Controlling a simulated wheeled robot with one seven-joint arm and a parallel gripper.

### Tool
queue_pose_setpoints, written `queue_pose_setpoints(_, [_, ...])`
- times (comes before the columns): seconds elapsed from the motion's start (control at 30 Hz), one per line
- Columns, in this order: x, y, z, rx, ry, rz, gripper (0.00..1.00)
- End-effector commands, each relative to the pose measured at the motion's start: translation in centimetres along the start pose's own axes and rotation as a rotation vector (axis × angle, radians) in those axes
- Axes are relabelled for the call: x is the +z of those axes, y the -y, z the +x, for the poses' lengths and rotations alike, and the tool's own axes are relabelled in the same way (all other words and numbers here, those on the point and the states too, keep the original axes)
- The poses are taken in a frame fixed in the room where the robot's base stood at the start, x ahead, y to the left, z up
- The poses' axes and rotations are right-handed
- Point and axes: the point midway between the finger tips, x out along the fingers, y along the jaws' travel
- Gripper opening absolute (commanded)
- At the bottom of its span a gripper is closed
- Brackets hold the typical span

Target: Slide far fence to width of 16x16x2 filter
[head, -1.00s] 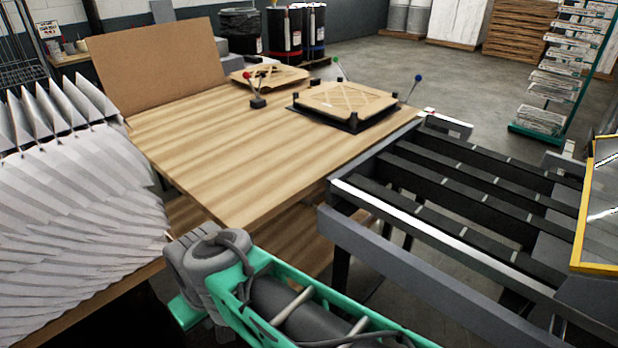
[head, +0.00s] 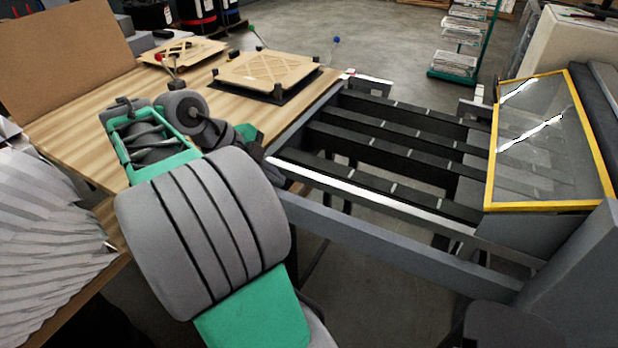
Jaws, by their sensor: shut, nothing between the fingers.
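A boxed filter with a tan lattice face (head: 265,70) lies on a black plate with corner posts, at the table's back right. Another tan lattice frame (head: 185,50) lies to its left. No size label is readable. A dark slatted frame (head: 390,150) stands right of the table, with a bright rail (head: 365,197) along its near side. A short pale-topped bar (head: 372,84) sits at its far left corner; I cannot tell whether it is the far fence. My gripper (head: 256,152) is small, shut and empty near the bright rail's left end, partly hidden by my arm.
Red (head: 160,57), green (head: 251,27) and blue (head: 336,41) knobbed levers stand around the lattice pieces. A yellow-edged clear guard (head: 550,140) covers the slatted frame's right end. Pleated white media (head: 45,240) fills the left. A cardboard sheet (head: 60,60) stands behind.

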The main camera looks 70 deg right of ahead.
Motion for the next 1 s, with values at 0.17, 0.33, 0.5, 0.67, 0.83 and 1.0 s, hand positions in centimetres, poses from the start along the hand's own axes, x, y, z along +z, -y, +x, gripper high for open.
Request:
queue_pose_setpoints(0.17, [-0.6,0.0,1.9,0.008,-0.018,0.05,0.0])
queue_pose_setpoints(0.33, [-0.7,-0.1,5.5,0.008,-0.016,0.047,0.0])
queue_pose_setpoints(0.5, [-0.7,0.0,9.1,0.008,-0.017,0.045,0.0])
queue_pose_setpoints(0.67, [-0.9,1.9,10.8,0.008,-0.015,0.046,0.0])
queue_pose_setpoints(0.83, [-0.8,3.4,11.7,0.006,-0.013,0.043,0.0])
queue_pose_setpoints(1.0, [-0.7,3.5,11.9,0.005,-0.011,0.042,0.0])
